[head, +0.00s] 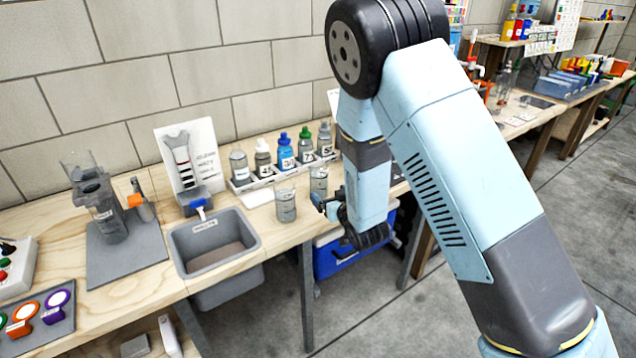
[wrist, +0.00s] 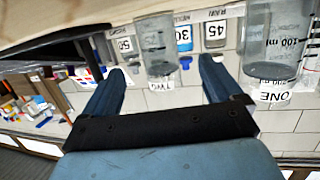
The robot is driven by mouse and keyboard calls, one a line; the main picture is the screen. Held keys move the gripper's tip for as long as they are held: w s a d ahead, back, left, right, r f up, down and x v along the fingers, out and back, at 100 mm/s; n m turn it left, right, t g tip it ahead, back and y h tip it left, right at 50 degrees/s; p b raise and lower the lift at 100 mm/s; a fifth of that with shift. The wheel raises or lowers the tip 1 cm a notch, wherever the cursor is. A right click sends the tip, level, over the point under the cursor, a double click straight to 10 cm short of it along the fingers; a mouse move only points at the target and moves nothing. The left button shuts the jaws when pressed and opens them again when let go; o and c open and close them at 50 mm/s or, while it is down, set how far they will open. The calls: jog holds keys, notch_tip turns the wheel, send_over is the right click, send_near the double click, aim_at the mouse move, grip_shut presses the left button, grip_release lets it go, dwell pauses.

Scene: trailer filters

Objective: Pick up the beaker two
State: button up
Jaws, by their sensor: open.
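Beaker two (wrist: 155,45) is a clear glass beaker with a white label reading TWO. The wrist view is upside down and shows it in line with the gap between my fingers, at or just beyond the tips. In the head view it appears to be the right-hand beaker (head: 318,179), at the bench front near the bottles. My gripper (wrist: 161,66) is open and empty. In the head view my gripper (head: 326,206) is beside beaker two at the bench edge, partly hidden by my arm. I cannot tell whether the fingers touch the glass.
Beaker one (wrist: 268,45) stands close by, left of beaker two in the head view (head: 286,206). A rack of numbered bottles (head: 286,155) stands behind. A grey sink (head: 213,240) is to the left. A blue cooler (head: 340,258) sits below the bench edge.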

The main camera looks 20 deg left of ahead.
aim_at(323, 186)
jog(key=shift+x, duration=3.7)
jog(key=shift+w+d, duration=0.1)
jog(key=c, duration=1.3)
